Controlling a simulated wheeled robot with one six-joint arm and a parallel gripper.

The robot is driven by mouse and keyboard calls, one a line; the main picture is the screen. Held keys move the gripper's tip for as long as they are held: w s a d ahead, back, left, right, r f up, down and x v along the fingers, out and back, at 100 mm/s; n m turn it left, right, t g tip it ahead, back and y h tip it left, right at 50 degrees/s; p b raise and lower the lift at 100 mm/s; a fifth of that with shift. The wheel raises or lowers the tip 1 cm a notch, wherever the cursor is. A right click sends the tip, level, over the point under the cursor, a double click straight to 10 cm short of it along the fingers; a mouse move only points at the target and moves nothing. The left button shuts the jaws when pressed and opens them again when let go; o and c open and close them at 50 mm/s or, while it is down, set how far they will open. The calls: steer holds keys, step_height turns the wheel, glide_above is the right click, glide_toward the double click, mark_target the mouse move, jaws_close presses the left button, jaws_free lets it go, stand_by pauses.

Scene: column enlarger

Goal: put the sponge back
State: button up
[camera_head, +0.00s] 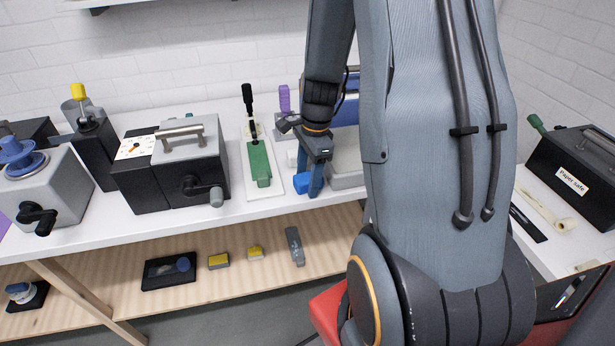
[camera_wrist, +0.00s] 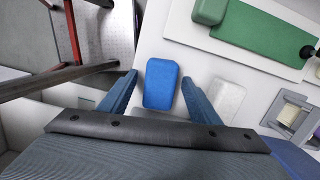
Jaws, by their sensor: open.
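In the wrist view a blue rounded block (camera_wrist: 161,84), which looks like the sponge, lies on the white worktop. It sits between the two fingers of my gripper (camera_wrist: 160,79), with a gap on each side. The gripper is open. In the head view my gripper (camera_head: 310,188) points down at the worktop. The blue block (camera_head: 300,181) shows there beside the fingers, partly hidden by them. A pale block (camera_wrist: 226,101) lies just to its right in the wrist view, outside the fingers.
A green piece (camera_head: 259,164) on a white board stands left of my gripper. A grey tray (camera_head: 347,178) is close on the right.

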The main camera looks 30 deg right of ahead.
steer(key=shift+r, duration=0.1)
stand_by(0.3)
steer(key=shift+d+r+p, duration=0.15)
steer(key=shift+r+p, duration=0.95)
steer(key=shift+r, duration=0.2)
steer(key=shift+d+r+p, duration=0.2)
steer(key=shift+r+p, duration=0.9)
steer(key=shift+r, duration=0.2)
steer(key=shift+d+r+p, duration=0.15)
steer(key=shift+r+p, duration=0.95)
steer(key=shift+r, duration=0.2)
step_height(320, 180, up, 8)
steer(key=b, duration=0.2)
steer(key=shift+s+d+f, duration=0.15)
steer(key=shift+d, duration=0.3)
steer(key=shift+a+f+b, duration=0.1)
steer(key=shift+b, duration=0.2)
steer(key=s+a+f+n+b, duration=0.3)
steer(key=a+n, duration=0.4)
steer(key=n, duration=0.3)
steer(key=s+a+f+n+t+h+b, duration=0.1)
steer(key=s+a+f+n+b, duration=0.3)
steer(key=n, duration=0.5)
steer(key=a+f+b, duration=0.2)
steer(key=a+f, duration=0.1)
steer(key=shift+a+n, duration=0.2)
steer(key=shift+n, duration=0.2)
